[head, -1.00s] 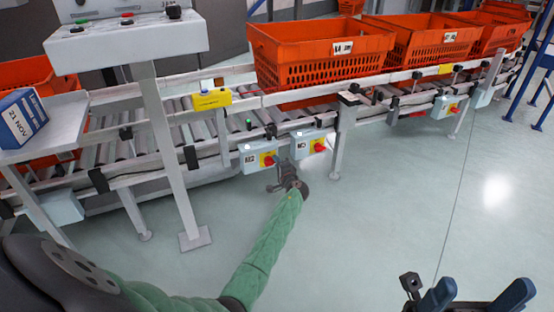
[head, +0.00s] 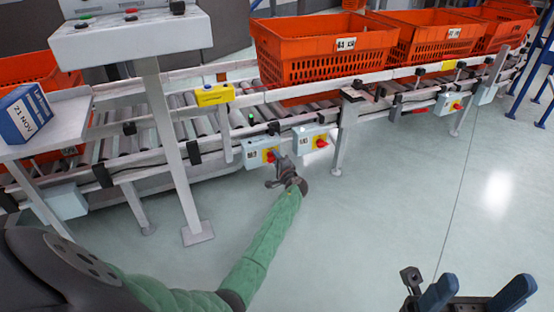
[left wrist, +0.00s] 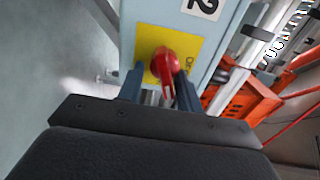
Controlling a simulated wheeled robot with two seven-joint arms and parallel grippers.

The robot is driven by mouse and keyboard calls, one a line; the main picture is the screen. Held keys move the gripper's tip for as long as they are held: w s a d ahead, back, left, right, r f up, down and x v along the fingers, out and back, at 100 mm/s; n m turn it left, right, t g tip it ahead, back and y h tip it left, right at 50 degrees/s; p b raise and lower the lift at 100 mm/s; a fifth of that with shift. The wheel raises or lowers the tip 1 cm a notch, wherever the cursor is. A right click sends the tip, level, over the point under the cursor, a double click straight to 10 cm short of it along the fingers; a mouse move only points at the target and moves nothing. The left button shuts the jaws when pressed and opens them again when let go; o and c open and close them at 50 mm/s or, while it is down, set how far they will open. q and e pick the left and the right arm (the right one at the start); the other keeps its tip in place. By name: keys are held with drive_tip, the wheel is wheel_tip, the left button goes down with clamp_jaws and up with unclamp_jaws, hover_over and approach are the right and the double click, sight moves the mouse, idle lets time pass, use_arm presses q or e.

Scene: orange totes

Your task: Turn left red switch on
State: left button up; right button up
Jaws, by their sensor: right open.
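The left red switch (head: 270,156) sits on a yellow plate on a pale grey box (head: 252,150) under the conveyor rail. In the left wrist view the red knob (left wrist: 165,64) is close up on its yellow plate, with the word "On" to its right. My left gripper (head: 276,170) is right at this switch. Its blue fingers (left wrist: 160,92) are apart, one on each side of the knob's lower part; I cannot tell whether they touch it. My right gripper (head: 470,292) is open and empty at the lower right.
A second box with a red switch (head: 321,142) is close on the right. The roller conveyor (head: 190,122) carries orange totes (head: 322,62). A grey post (head: 172,150) stands to the left. The floor at the right is clear.

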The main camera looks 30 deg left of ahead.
use_arm(q)
drive_tip(key=shift+w+d, duration=0.2)
drive_tip(key=shift+d, duration=0.15)
drive_tip(key=shift+s+d+r, duration=0.1)
drive_tip(key=shift+d, duration=0.15)
drive_tip(key=p+v, duration=0.2)
drive_tip(key=v, duration=0.5)
drive_tip(key=shift+s, duration=0.15)
